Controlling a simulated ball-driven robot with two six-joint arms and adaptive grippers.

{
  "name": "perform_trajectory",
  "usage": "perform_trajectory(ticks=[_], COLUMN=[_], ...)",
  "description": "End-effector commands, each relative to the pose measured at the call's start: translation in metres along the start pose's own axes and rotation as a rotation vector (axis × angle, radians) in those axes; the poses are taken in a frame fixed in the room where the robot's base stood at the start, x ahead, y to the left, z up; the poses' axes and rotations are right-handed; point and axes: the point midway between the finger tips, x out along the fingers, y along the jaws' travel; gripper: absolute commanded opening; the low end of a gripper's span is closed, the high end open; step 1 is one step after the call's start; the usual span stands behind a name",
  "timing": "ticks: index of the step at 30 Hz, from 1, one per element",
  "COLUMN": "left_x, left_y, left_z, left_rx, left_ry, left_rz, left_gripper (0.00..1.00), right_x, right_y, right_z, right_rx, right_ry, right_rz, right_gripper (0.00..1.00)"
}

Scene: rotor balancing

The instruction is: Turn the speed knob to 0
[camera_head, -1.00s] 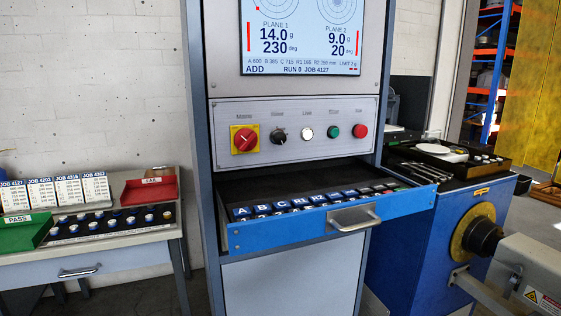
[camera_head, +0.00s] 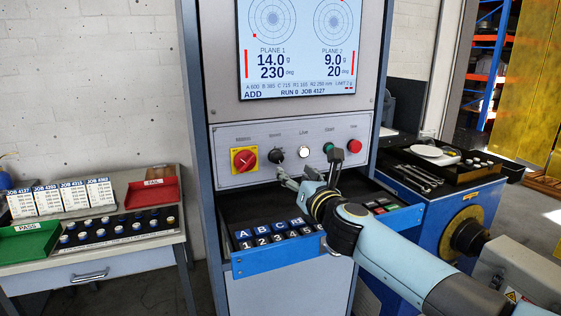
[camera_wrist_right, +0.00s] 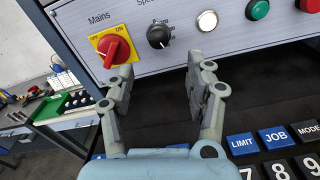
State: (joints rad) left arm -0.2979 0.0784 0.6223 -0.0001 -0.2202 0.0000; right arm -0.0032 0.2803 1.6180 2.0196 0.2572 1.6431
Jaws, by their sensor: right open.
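The black speed knob (camera_head: 276,156) sits on the grey control panel, between the yellow-and-red mains switch (camera_head: 244,160) and the white live lamp (camera_head: 304,152). In the right wrist view the knob (camera_wrist_right: 158,36) shows whole, with a pale pointer mark; its setting is too small to read. My right gripper (camera_head: 309,165) is open and empty in front of the panel, below the knob. In the wrist view its two fingers (camera_wrist_right: 157,82) stand apart, with the knob beyond and above the gap. I see no contact. My left gripper is not in view.
A green start button (camera_head: 328,147) and red stop button (camera_head: 354,145) sit right of the lamp. An open drawer with a keypad (camera_head: 250,262) lies under my right arm. The screen (camera_head: 298,84) is above. A side table (camera_head: 160,236) stands at left.

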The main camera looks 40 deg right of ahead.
Motion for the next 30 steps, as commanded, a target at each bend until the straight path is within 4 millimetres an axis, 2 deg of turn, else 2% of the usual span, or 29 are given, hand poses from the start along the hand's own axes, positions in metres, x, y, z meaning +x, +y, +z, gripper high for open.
perform_trajectory(ticks=[9, 15, 26, 30], left_x=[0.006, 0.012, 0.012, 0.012], left_y=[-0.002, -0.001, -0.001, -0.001], left_z=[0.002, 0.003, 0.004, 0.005], left_rx=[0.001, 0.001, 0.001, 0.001], left_ry=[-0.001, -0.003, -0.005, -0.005], left_rz=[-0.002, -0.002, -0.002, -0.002], left_gripper=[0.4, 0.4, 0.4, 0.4], right_x=[0.063, 0.088, 0.094, 0.094], right_y=[0.002, 0.002, 0.002, 0.002], right_z=[0.0, 0.0, 0.001, 0.001], right_rx=[-0.004, -0.006, -0.006, -0.007], right_ry=[-0.002, -0.001, 0.0, 0.0], right_rz=[0.002, 0.004, 0.005, 0.005], right_gripper=[0.54, 0.54, 0.54, 0.37])
